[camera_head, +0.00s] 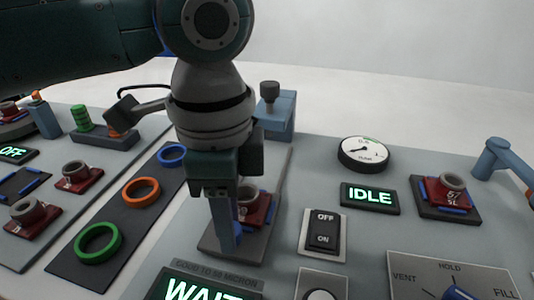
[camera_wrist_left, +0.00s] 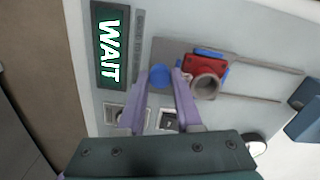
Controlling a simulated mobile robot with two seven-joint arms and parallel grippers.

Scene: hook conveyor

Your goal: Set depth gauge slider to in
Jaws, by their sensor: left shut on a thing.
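The depth gauge stands on a dark plate (camera_head: 215,244) in the middle of the head view, with a red part with a grey ring on top (camera_head: 258,205). The slider's round blue knob (camera_wrist_left: 160,76) shows between my left fingers in the wrist view, beside the red part (camera_wrist_left: 206,72). My left gripper (camera_head: 228,235) points down and is shut on this knob. In the head view the fingers mostly hide the knob. A rail (camera_wrist_left: 255,80) runs from the plate to a blue block (camera_head: 282,117) at the back. My right gripper is not in view.
A lit WAIT sign (camera_head: 205,289) is in front of the plate. To the right are an OFF/ON switch (camera_head: 323,230), an IDLE sign (camera_head: 370,197), a round dial (camera_head: 364,153) and a VENT/HOLD/FILL knob (camera_head: 457,293). A strip with coloured rings (camera_head: 98,243) lies left.

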